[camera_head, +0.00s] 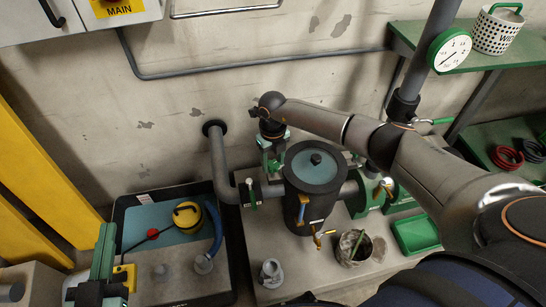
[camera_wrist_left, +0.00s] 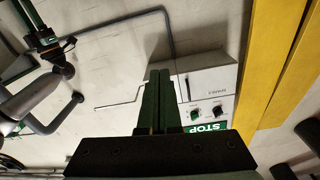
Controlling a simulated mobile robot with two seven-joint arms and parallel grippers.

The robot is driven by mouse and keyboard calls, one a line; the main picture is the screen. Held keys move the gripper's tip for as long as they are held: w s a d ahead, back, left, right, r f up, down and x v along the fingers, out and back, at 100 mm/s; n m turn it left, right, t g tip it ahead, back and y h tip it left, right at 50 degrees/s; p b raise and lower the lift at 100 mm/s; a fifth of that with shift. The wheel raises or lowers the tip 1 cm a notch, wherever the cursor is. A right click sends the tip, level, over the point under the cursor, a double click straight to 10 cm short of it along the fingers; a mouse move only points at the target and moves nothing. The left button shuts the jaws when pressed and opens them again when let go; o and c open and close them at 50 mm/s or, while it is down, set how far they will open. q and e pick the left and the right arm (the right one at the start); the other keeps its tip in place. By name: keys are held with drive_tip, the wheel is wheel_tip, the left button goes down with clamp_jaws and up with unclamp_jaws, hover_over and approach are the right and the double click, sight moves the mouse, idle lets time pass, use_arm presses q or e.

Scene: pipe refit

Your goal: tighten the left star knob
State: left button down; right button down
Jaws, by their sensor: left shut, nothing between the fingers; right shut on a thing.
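The dark filter canister (camera_head: 312,205) stands upright in the pipe run, with a round teal disc (camera_head: 316,160) on its lid. My right gripper (camera_head: 272,158) reaches in from the right and points down at the canister's left rear side. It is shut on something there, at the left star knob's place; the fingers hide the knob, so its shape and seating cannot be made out. My left gripper (camera_head: 106,270) is shut and empty at the lower left, well away from the canister. Its green fingers (camera_wrist_left: 158,105) lie together in the left wrist view.
A grey pipe (camera_head: 217,160) runs from the wall to the canister's left. A black tray (camera_head: 165,285) holds a yellow round device (camera_head: 187,215) with a blue hose. Yellow beams (camera_head: 40,180) stand at left.

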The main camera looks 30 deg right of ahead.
sight(273, 164)
drive_tip(key=m+p, duration=0.1)
drive_tip(key=m, duration=0.1)
drive_tip(key=shift+r+m, duration=0.15)
drive_tip(key=shift+m, duration=0.15)
use_arm(q)
drive_tip(key=s+f+n+g+y+p, duration=0.1)
drive_tip(key=s+f+g, duration=0.2)
drive_tip(key=f, duration=0.5)
drive_tip(key=s+f+n+g+y, duration=0.1)
drive_tip(key=s+f+g, duration=0.3)
drive_tip(key=f, duration=0.5)
drive_tip(key=shift+s+g+p, duration=0.3)
drive_tip(key=shift+g+p, duration=0.1)
drive_tip(key=shift+g, duration=0.2)
use_arm(e)
drive_tip(key=m, duration=0.3)
drive_tip(key=shift+c, duration=2.2)
unclamp_jaws()
drive_tip(key=shift+r, duration=0.3)
use_arm(q)
drive_tip(key=r+p, duration=0.2)
drive_tip(key=p, duration=0.1)
drive_tip(key=shift+d, duration=0.4)
use_arm(e)
wheel_tip(273, 164, up, 12)
drive_tip(key=shift+f, duration=0.2)
